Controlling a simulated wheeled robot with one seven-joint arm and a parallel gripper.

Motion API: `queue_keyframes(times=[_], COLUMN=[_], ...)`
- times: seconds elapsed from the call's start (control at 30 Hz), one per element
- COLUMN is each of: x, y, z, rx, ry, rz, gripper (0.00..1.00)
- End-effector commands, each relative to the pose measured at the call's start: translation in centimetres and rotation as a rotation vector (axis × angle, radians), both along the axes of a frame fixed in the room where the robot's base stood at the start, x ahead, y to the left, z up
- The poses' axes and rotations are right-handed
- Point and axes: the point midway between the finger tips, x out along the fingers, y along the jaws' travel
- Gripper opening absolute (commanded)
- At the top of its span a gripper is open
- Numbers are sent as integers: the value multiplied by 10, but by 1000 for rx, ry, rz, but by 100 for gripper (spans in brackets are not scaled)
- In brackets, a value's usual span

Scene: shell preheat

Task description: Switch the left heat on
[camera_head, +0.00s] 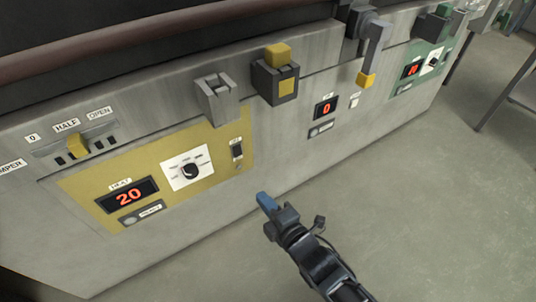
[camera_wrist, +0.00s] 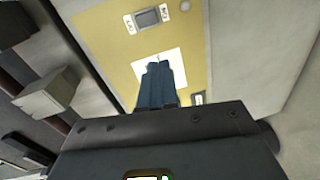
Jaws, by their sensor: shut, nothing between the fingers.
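The yellow left heat panel (camera_head: 215,140) is on the front of the grey metal unit. It carries a red display (camera_head: 128,195) reading 20, a black knob (camera_head: 190,171) on a white dial plate, and a small dark rocker switch (camera_head: 237,150) at its right end. My gripper (camera_head: 265,202) has blue fingers, shut and empty, below and right of the panel in the head view. In the wrist view the shut fingers (camera_wrist: 158,70) cover most of the white dial plate (camera_wrist: 178,58) and hide the knob; the switch (camera_wrist: 148,17) shows beyond them. I cannot see any contact.
A slider with a yellow handle (camera_head: 77,146), marked 0, HALF and OPEN, sits above the panel. A yellow-topped latch (camera_head: 278,75), a yellow-tipped lever (camera_head: 368,75), a second display (camera_head: 326,107) reading 0 and a green panel (camera_head: 420,68) are to the right. The floor is clear.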

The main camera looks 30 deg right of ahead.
Motion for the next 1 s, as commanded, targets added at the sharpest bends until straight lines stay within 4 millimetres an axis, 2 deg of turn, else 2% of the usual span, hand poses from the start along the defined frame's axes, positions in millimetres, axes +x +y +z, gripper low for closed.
queue_keyframes(times=[0.03, 0.1, 0.2, 0.67, 0.83, 1.0], x=[11, 20, 27, 32, 52, 85], y=[-1, -1, -2, -3, -3, -3], z=[1, 0, 0, 0, -2, -6], rx=[-31, -63, -90, -98, -96, -97], ry=[-4, -6, -8, -9, -10, -11], rz=[4, 9, 11, 12, 11, 12], gripper=[0, 0, 0, 0, 0, 0])
